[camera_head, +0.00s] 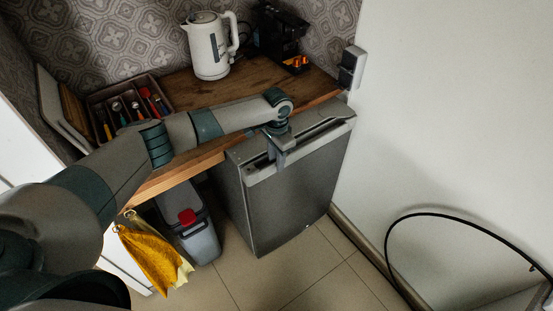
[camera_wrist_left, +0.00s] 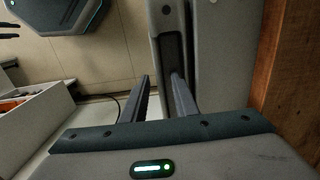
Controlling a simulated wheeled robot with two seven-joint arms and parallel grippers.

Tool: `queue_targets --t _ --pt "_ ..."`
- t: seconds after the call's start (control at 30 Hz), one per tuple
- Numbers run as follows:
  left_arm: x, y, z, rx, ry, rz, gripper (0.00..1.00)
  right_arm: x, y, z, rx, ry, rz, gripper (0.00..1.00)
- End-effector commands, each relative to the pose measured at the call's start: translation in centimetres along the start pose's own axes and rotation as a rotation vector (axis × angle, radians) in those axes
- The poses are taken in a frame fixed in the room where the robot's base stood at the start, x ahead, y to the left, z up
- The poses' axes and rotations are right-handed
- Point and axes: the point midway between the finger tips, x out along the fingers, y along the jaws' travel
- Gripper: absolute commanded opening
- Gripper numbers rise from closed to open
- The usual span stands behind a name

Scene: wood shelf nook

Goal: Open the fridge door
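The fridge is a small grey unit under the wooden counter, and its dark grey door (camera_head: 292,195) faces out into the room. The door looks shut against the body. A pale strip with a dark recess runs along the door's top edge. My left gripper (camera_head: 277,158) reaches over the counter to this top edge. In the left wrist view its two fingers (camera_wrist_left: 162,92) are apart, one at the recess and one outside the door's front lip (camera_wrist_left: 156,55). I cannot tell whether they touch the lip. Two dark prongs at that view's upper left may be my right gripper.
A wooden counter (camera_head: 190,88) above holds a white kettle (camera_head: 209,47), a cutlery tray (camera_head: 128,104) and a black machine (camera_head: 280,35). A grey bin (camera_head: 199,240) and a yellow cloth (camera_head: 150,258) are left of the fridge. A white wall (camera_head: 450,110) stands close on the right. Tiled floor lies in front.

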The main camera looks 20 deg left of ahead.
Motion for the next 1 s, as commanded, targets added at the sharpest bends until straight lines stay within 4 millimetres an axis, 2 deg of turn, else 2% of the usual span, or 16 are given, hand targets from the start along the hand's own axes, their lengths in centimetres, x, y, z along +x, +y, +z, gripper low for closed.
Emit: queue_targets --t 0.07,0.2,1.0 --pt "-0.01 0.01 -0.01 0.000 0.000 0.000 0.27 0.01 0.00 0.01 0.000 0.000 0.000 0.31" --pt "-0.03 0.00 -0.01 0.000 0.000 0.000 0.00 0.01 0.01 0.02 0.000 0.000 0.000 0.31" --pt "-0.10 -0.02 -0.03 0.000 0.000 0.000 0.00 0.00 0.12 0.06 -0.001 -0.001 0.001 0.31"
